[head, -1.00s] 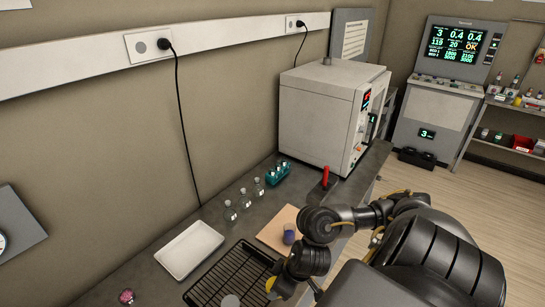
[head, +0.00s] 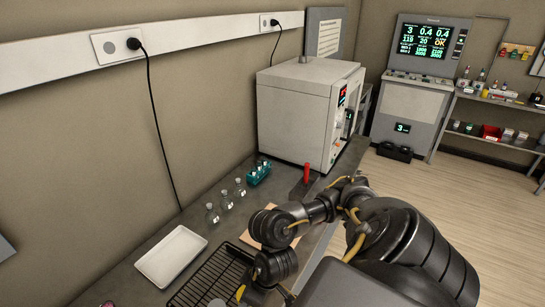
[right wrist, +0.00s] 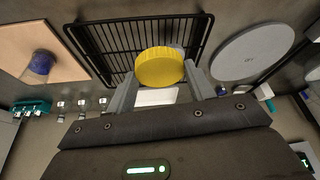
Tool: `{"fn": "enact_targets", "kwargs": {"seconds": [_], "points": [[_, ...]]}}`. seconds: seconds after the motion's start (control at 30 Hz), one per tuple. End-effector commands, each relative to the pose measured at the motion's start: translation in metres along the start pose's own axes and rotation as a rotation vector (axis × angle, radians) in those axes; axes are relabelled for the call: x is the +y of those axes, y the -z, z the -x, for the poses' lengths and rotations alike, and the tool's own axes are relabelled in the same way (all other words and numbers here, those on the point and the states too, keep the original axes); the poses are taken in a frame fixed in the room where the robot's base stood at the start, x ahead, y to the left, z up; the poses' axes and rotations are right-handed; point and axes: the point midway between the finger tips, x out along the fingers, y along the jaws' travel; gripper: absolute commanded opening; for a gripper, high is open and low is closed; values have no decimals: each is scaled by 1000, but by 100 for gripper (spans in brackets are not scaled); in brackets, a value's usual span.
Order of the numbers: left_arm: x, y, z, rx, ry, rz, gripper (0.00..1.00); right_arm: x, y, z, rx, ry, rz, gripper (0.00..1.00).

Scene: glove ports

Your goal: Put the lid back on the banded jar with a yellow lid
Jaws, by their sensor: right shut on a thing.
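My right gripper (right wrist: 160,82) is shut on the yellow lid (right wrist: 160,68), which sits between the two fingertips above the black wire rack. In the head view the lid (head: 240,292) shows as a small yellow edge by the gripper, at the rack's near right side. A jar (right wrist: 40,65) with a blue-violet band stands on the tan board (right wrist: 22,38), left of the gripper in the right wrist view and apart from it. In the head view my right arm hides the jar and most of the board (head: 250,238). My left gripper is not in view.
The wire rack (head: 205,277) lies beside a white tray (head: 170,254). Small glass bottles (head: 225,200), a teal tube rack (head: 258,173) and a red upright object (head: 306,172) stand farther back, before a large oven-like box (head: 305,110). A grey disc (right wrist: 252,52) is right of the lid.

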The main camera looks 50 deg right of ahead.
Motion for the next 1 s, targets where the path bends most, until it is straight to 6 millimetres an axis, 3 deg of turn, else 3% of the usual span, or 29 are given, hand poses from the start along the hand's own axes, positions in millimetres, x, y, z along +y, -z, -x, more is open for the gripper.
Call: {"fn": "enact_targets", "kwargs": {"seconds": [0.47,0.7,0.8,1.0], "points": [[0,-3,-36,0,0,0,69,-70,64,-29,9,55,140,32],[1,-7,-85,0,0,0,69,-148,127,-40,9,154,373,32],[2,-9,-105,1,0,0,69,-171,147,-37,6,199,481,32],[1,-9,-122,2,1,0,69,-180,168,-27,5,237,583,32]]}}
